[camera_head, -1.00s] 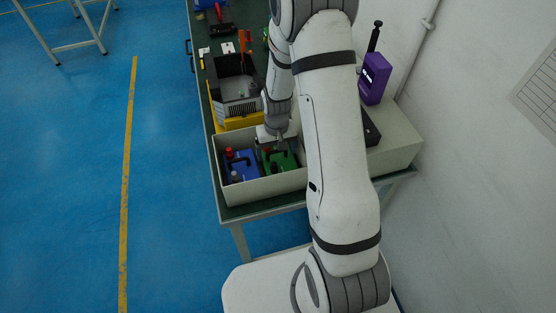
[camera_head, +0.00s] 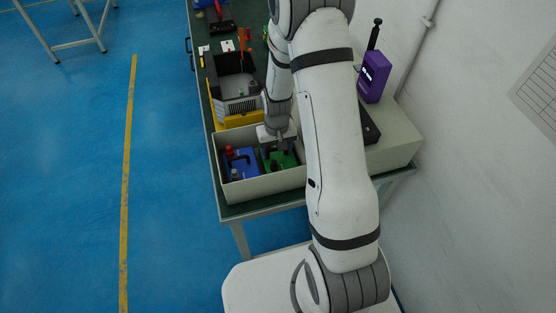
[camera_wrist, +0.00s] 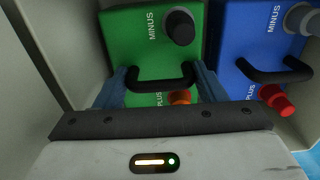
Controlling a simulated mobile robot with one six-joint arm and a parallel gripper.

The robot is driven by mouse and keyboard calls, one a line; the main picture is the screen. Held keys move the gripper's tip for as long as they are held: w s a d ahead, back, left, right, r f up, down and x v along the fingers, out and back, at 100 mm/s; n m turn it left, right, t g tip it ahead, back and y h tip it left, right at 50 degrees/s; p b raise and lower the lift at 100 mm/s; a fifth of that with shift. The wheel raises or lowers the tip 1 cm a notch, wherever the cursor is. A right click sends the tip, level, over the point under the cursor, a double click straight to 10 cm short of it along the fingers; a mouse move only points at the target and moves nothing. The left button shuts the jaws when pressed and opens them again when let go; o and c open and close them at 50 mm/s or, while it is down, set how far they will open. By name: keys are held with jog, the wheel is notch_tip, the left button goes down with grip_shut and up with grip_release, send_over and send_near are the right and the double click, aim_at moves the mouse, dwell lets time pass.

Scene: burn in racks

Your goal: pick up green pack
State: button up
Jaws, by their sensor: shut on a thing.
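The green pack (camera_wrist: 135,48) lies in the light grey bin, with a black handle, a dark knob by the word MINUS and an orange-red knob by the word PLUS. It also shows in the head view (camera_head: 285,160), partly hidden by my wrist. My gripper (camera_wrist: 162,88) is shut on its black handle, one finger at each side of it. In the head view my gripper (camera_head: 278,142) reaches down into the bin from above. A blue pack (camera_wrist: 262,45) stands right of the green pack in the wrist view and left of it in the head view (camera_head: 240,164).
The bin (camera_head: 262,188) stands at the near end of the dark green table (camera_head: 232,212); its walls are close around the packs. Behind it is a black and grey device (camera_head: 236,88) on a yellow base. A purple device (camera_head: 374,76) stands at right near the wall.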

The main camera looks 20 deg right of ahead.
grip_shut()
jog(key=shift+w+r, duration=0.1)
dwell(0.3)
jog(key=shift+r, duration=0.85)
notch_tip(320, 180, up, 16)
jog(key=b, duration=0.3)
jog(key=shift+r, duration=0.15)
